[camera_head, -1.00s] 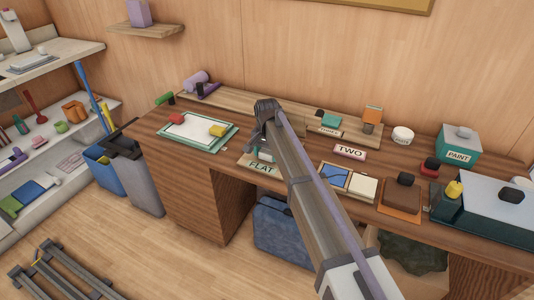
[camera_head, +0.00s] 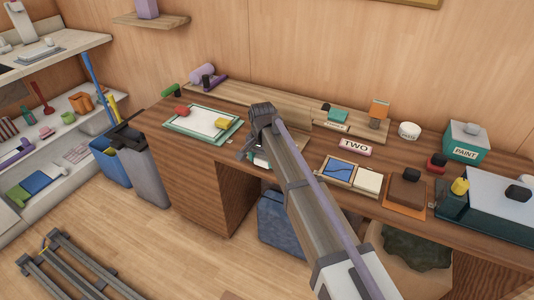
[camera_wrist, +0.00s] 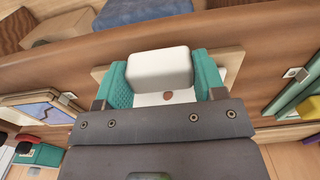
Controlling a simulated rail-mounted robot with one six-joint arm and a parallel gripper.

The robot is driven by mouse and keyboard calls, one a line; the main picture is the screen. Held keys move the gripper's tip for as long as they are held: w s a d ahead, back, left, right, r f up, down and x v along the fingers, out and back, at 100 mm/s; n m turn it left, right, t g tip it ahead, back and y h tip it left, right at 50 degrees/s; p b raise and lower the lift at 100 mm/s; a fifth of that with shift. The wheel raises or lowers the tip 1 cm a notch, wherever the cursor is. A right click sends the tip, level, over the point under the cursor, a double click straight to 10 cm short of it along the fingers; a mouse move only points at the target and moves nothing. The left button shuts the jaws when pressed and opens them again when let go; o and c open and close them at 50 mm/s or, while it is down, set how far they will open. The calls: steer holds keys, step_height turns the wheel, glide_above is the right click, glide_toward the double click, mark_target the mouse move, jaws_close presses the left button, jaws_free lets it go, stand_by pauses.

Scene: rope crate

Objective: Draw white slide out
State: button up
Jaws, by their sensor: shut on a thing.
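The white slide shows in the wrist view as a pale flat surface (camera_wrist: 182,97) with a small brown spot, in a light wooden frame (camera_wrist: 233,58). A rounded white block (camera_wrist: 159,68) stands above it. My gripper (camera_wrist: 161,62) has its teal fingers on either side of the block and is shut on it. My gripper and arm hide most of the slide there, and the plate's lettering is covered.
A teal-edged board (camera_head: 204,124) with red and yellow blocks lies to the left. A sign reading TWO (camera_head: 355,147) and a blue-pictured tray (camera_head: 345,170) are to the right. Dark bins (camera_head: 140,165) stand left of the desk. The floor (camera_head: 190,262) in front is open.

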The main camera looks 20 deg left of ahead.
steer(key=shift+s, duration=0.2)
steer(key=o, duration=1.3)
step_height(320, 180, up, 11)
steer(key=p, duration=1.1)
steer(key=shift+f, duration=0.1)
